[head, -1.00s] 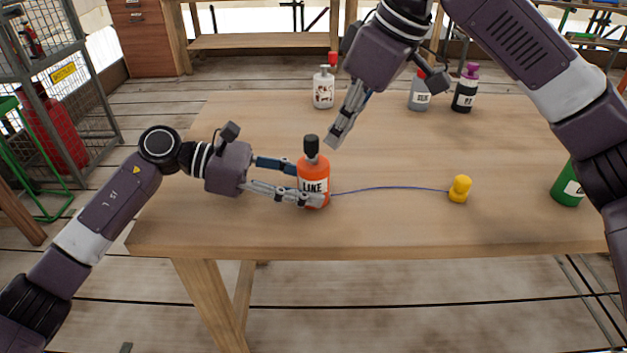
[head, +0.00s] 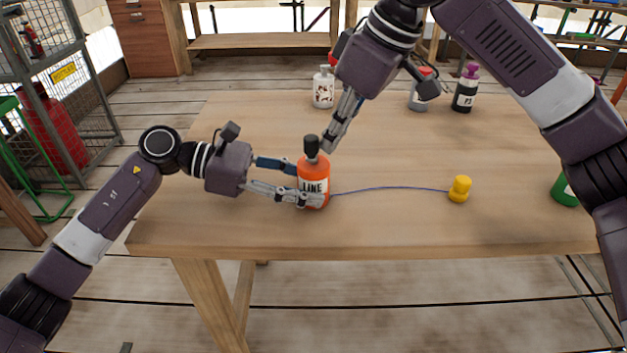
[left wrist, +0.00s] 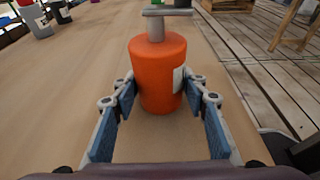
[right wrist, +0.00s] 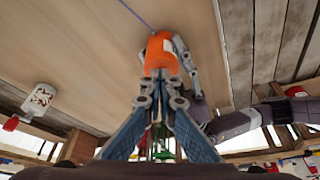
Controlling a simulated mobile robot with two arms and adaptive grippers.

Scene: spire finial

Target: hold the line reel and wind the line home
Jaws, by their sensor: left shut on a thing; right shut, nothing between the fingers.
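The line reel (head: 314,186) is an orange bottle-shaped body with a "LINE" label and a dark knob on top, standing upright on the table. My left gripper (head: 311,190) is shut on its body; the left wrist view shows a finger on each side of the orange reel (left wrist: 157,75) and a grey crank on top. My right gripper (head: 332,142) is shut and empty, its fingertips beside the dark knob; I cannot tell whether they touch it. A thin blue line (head: 385,188) runs from the reel to a yellow peg-like piece (head: 460,189) on the right.
The wooden table (head: 240,220) is mostly clear around the reel. A white bottle (head: 323,88), a grey bottle (head: 421,92) and a dark purple-capped bottle (head: 465,88) stand at the back. A green container (head: 565,191) stands at the right, partly behind my right arm.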

